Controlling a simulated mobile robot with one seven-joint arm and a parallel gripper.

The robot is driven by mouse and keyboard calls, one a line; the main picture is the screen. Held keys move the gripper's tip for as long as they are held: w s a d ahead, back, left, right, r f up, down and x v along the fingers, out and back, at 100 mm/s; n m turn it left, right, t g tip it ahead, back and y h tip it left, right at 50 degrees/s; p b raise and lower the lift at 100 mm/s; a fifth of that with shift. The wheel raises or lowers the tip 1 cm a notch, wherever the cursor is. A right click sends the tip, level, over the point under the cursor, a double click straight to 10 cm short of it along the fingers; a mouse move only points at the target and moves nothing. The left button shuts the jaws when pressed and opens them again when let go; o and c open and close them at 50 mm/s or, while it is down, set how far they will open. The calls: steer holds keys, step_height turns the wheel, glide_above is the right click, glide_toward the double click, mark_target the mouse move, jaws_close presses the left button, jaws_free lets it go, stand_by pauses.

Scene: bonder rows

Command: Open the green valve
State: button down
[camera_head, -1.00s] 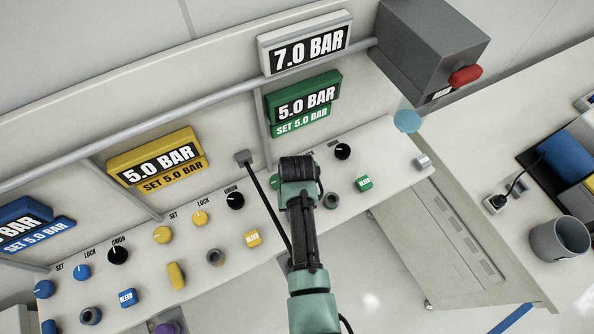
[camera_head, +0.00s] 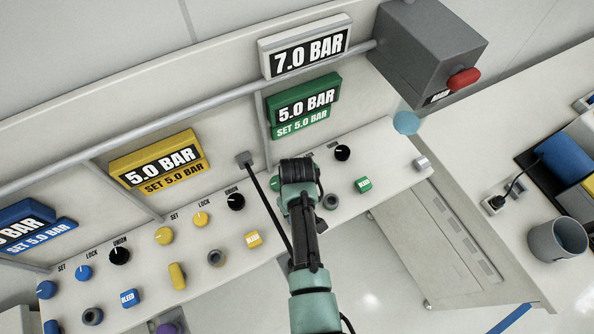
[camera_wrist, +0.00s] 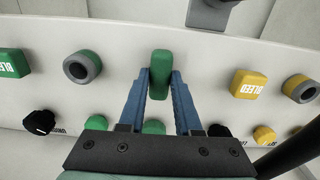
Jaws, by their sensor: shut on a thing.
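The green valve (camera_wrist: 160,68) is a rounded green handle on the pale sloping panel, seen at the top middle of the wrist view. Its long side runs up and down in that picture. My gripper (camera_wrist: 160,82) has its two blue fingers on either side of the handle and is shut on it. In the head view my wrist and arm cover the valve and the fingers. Two round green knobs (camera_wrist: 96,123) (camera_wrist: 153,128) sit below it in the wrist view, partly hidden by my gripper body.
A green BLEED button (camera_head: 364,185) and a grey port ring (camera_head: 331,201) are right of my arm. The green display (camera_head: 304,103) reads 5.0 BAR, SET 5.0 BAR. A yellow valve (camera_head: 177,276) and yellow BLEED button (camera_head: 253,239) are to the left. A thin dark rod (camera_head: 268,203) passes close by.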

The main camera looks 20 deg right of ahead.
steer(key=shift+w, duration=0.1)
steer(key=c, duration=0.6)
jaws_free()
step_height(320, 180, up, 13)
steer(key=b, duration=0.2)
stand_by(0.4)
